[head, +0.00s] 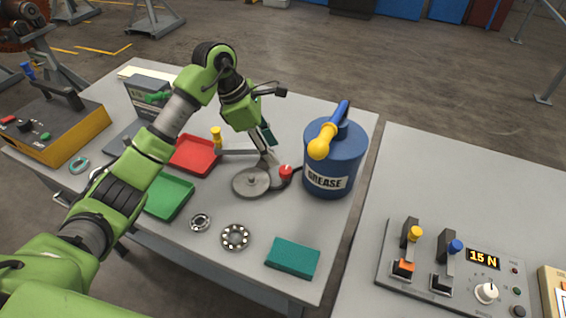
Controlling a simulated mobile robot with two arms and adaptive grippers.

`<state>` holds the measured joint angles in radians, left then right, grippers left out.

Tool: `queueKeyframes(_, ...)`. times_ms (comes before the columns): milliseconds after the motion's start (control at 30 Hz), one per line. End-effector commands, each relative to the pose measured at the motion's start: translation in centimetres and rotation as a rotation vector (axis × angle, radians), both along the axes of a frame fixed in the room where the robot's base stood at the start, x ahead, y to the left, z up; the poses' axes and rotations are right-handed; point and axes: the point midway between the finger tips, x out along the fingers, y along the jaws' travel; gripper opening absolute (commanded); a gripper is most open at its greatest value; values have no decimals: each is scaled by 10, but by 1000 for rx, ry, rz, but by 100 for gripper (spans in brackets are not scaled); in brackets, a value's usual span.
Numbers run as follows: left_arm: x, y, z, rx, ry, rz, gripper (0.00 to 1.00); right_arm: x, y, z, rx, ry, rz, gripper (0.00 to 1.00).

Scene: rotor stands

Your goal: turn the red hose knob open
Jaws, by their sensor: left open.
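The red hose knob (286,172) sits on the table beside the blue grease bucket (318,158), at the end of a short dark hose. A round grey disc (250,184) with a small centre stud lies just left of it. My left gripper (266,152) is open, points down and is above and slightly left of the knob, seemingly apart from it. Its fingers are small and partly overlap in this view, so the exact gap to the knob is hard to tell. My right gripper is not in view.
A red tray (196,155), a green tray (166,196), bearing rings (235,237) and a teal block (292,257) lie on the grey table (180,248). A yellow-knobbed post (217,140) stands behind. A control panel (440,280) is on the right table.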

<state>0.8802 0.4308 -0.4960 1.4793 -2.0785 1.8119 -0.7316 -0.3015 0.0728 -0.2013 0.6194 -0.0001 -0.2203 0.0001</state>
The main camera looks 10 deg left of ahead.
Motion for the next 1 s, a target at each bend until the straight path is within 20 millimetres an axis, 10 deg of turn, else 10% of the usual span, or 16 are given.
queueKeyframes(400, 7, -27, -64, -3, 2, 0, 41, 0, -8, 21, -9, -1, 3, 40)
queueKeyframes(800, 8, -30, -73, -1, -2, -1, 41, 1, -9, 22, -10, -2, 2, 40)
queueKeyframes(1000, 8, -29, -72, -1, -2, -1, 3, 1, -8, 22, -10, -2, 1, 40)
